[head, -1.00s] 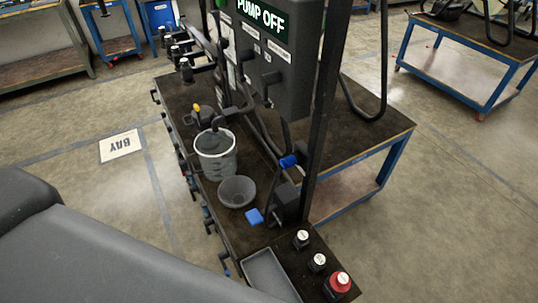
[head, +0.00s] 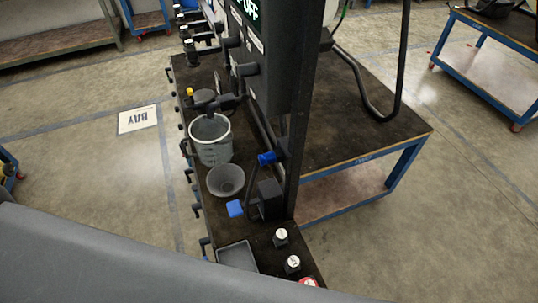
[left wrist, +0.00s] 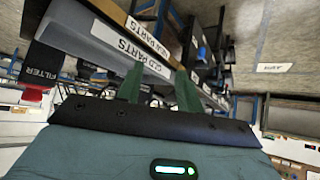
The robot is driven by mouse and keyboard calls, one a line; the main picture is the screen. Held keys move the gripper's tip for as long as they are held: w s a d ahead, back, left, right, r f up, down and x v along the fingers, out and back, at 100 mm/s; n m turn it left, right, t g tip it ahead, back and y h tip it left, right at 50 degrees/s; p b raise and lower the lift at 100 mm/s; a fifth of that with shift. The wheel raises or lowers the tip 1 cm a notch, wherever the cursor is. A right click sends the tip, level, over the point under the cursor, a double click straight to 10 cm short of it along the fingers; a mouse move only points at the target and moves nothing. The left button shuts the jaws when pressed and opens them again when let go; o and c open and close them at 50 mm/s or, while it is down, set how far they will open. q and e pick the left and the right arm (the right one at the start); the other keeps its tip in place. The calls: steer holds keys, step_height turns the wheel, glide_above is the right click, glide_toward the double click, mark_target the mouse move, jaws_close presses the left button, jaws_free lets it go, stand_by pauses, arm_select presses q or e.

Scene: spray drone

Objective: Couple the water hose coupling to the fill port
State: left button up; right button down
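I cannot make out the water hose coupling or the fill port for certain. In the head view a blue fitting (head: 267,158) sits on the dark upright post, and a blue piece (head: 234,208) lies beside a black block (head: 270,199) on the bench. A black hose or tube (head: 385,108) loops down over the table behind the post. My left gripper (left wrist: 158,88) shows in the left wrist view with its two green fingers apart and nothing visible between them. Neither gripper shows in the head view, and my right gripper is out of sight.
A grey bucket (head: 211,142), a grey bowl (head: 226,180) and a shallow tray (head: 237,256) stand on the dark bench. In the left wrist view a grey bin (left wrist: 110,42) reads "OLD PARTS". Floor left of the bench is open.

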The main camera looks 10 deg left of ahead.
arm_select(q)
steer(key=shift+a, duration=0.2)
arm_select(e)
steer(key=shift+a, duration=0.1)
